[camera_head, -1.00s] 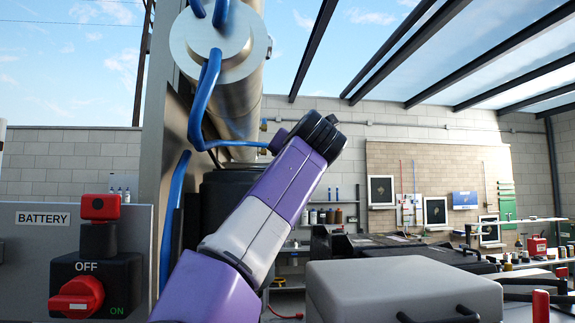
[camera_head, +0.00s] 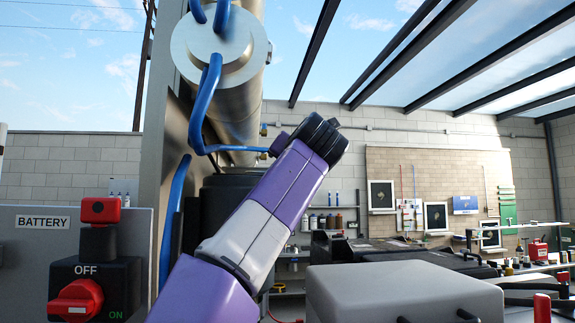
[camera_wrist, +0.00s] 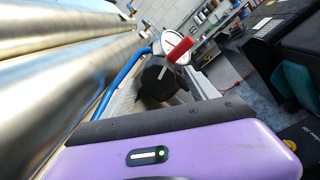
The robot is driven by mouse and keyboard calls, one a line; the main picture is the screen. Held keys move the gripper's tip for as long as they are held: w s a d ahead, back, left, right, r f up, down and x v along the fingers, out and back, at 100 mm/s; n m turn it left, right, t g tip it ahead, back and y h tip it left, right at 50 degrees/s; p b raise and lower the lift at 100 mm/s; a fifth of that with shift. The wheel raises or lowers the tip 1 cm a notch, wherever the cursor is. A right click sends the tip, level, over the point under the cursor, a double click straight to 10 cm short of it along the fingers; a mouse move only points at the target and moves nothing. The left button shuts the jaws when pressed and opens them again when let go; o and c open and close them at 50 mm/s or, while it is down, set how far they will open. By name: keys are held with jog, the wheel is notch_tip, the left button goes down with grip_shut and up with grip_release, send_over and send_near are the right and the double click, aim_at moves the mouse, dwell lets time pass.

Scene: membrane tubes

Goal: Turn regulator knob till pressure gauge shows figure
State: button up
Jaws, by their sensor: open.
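In the wrist view a round white pressure gauge (camera_wrist: 171,41) shows its face near the top middle; its needle and figures are too small to read. A red part (camera_wrist: 180,52) overlaps the gauge's lower right edge. Below it is a dark rounded part (camera_wrist: 160,82), which looks like the regulator knob. My gripper (camera_wrist: 164,76) is open, with pale finger-like bars left and right of the dark part. I cannot tell whether they touch it. The head view shows only my purple arm, not the fingers or the gauge.
Large metal cylinders (camera_wrist: 60,75) run close on the left in the wrist view, with a blue hose (camera_wrist: 122,82) beside them. In the head view a battery switch panel (camera_head: 30,262) stands at left and a grey box (camera_head: 400,290) at lower right.

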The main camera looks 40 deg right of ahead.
jog(key=b+v, duration=0.2)
jog(key=v, duration=0.5)
jog(key=shift+a, duration=0.1)
dwell(0.4)
